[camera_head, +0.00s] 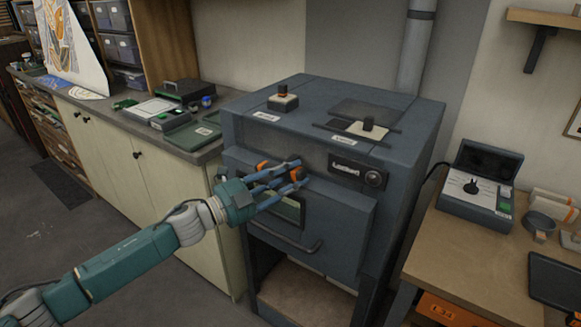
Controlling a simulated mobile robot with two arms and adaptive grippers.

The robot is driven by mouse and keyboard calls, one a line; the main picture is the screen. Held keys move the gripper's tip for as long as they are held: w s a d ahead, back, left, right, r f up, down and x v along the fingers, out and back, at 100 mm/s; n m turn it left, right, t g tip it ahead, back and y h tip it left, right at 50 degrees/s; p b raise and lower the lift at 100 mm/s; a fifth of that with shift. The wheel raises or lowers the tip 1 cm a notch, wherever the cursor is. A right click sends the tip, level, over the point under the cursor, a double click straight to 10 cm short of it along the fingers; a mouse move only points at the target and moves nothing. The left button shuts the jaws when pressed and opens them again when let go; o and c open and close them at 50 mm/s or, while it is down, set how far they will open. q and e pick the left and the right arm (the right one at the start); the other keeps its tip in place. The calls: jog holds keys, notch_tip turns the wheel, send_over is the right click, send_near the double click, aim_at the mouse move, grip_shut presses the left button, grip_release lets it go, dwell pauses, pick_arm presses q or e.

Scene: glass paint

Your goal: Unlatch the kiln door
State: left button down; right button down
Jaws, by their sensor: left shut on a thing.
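The blue-grey kiln (235,125) stands in the middle of the view. Its front door (345,215) has a small window (290,210) and a bar handle (300,243) low on it, and looks closed. My left gripper (294,172) reaches in from the left to the upper front of the door. Its fingers are shut on the door latch, which is mostly hidden behind them; orange parts show at the fingers. My right gripper is out of view.
A control panel with a round knob (374,179) is on the kiln front, right of my gripper. Small blocks sit on the kiln top. A cabinet counter (130,110) is at left, a wooden table (470,245) at right.

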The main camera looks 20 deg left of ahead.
pick_arm(q)
jog(key=shift+f+m+g+y+p, duration=0.3)
jog(key=shift+m+p, duration=0.2)
jog(key=shift+m, duration=0.3)
jog(key=shift+f+m, duration=0.15)
jog(key=shift+m, duration=0.25)
jog(key=shift+f, duration=0.1)
jog(key=c, duration=1.3)
grip_release()
jog(key=shift+c, duration=0.2)
jog(key=shift+a, duration=0.1)
jog(key=v, duration=1.2)
jog(key=shift+r, duration=0.25)
